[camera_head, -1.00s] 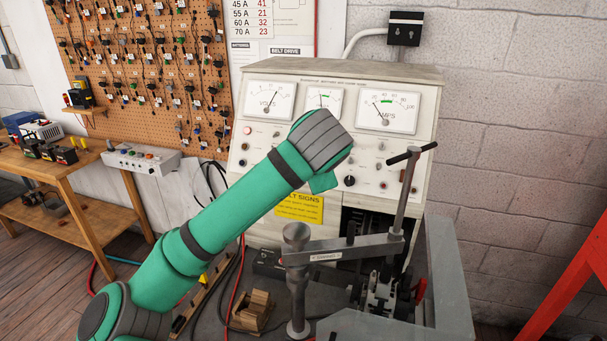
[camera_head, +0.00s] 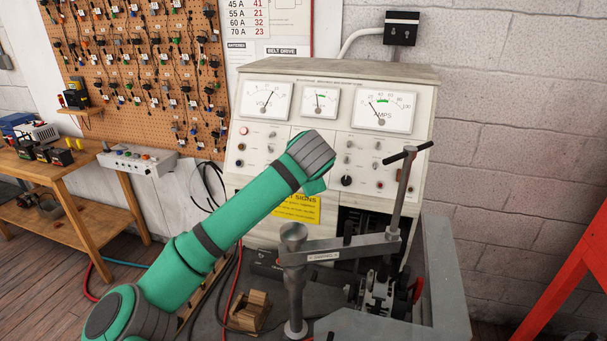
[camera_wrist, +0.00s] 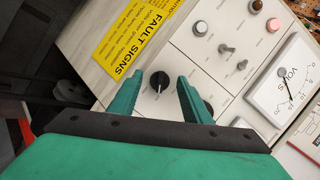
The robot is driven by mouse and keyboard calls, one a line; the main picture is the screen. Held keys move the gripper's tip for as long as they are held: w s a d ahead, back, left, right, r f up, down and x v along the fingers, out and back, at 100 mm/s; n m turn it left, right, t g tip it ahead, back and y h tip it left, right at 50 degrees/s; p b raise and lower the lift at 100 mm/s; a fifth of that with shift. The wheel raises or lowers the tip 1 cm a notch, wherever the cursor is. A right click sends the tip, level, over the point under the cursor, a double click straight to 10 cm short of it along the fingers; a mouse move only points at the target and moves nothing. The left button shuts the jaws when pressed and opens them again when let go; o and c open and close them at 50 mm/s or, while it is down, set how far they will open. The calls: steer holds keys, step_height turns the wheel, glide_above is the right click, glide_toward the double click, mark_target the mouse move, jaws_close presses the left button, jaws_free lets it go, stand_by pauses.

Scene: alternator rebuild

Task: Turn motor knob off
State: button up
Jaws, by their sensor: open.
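A round black knob (camera_wrist: 158,80) with a pale pointer line is on the white panel of the test console (camera_head: 400,215). In the wrist view it shows between the two green fingers of my gripper (camera_wrist: 160,78), which are open. I cannot tell whether the fingertips reach around the knob; no contact shows. No readable label says which one is the motor knob.
Toggle switches (camera_wrist: 226,48) and a yellow fault signs label (camera_wrist: 133,38) are near the knob. A volts gauge (camera_wrist: 287,82) is at the right. In the head view, a metal clamp post with a T-handle (camera_head: 403,190) stands close in front of the console.

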steer(key=c, duration=1)
steer(key=shift+n, duration=0.3)
steer(key=n+g+h, duration=0.1)
steer(key=n, duration=0.2)
steer(key=n+g+h, duration=0.1)
steer(key=n, duration=0.2)
steer(key=n+h, duration=0.1)
steer(key=n, duration=0.2)
steer(key=shift+w+a+g, duration=0.1)
steer(key=shift+a+g, duration=0.1)
steer(key=shift+g, duration=0.2)
steer(key=shift+r+n, duration=0.1)
steer(key=shift+n, duration=0.3)
